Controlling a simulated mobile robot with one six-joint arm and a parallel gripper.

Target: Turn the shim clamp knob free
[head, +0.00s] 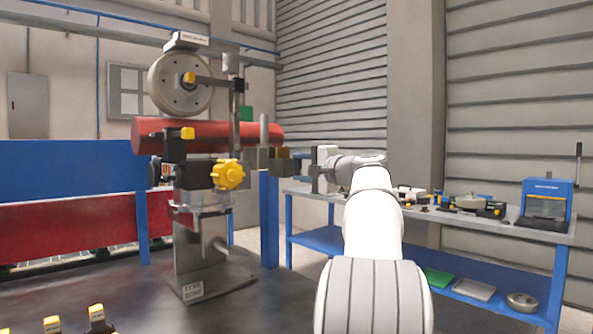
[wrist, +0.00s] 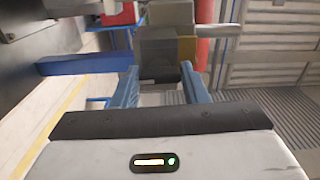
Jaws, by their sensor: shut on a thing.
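A machine stand (head: 205,230) on the dark table carries a red horizontal cylinder (head: 225,132) and a round grey wheel (head: 180,84). A yellow lobed knob (head: 229,174) faces me below the cylinder. To its right a dark block with a brass-coloured part (head: 283,165) sticks out from the stand; which part is the shim clamp knob is not clear. My gripper (head: 299,168) reaches it from the right. In the wrist view, my gripper's two blue fingers (wrist: 160,74) are shut on the dark block (wrist: 158,58), one on each side. Its far side is hidden.
A blue workbench (head: 450,225) at the right holds small parts and a blue box (head: 546,202). Several small yellow-and-black items (head: 97,318) stand at the table's front left. A blue post (head: 269,220) rises close below the held block.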

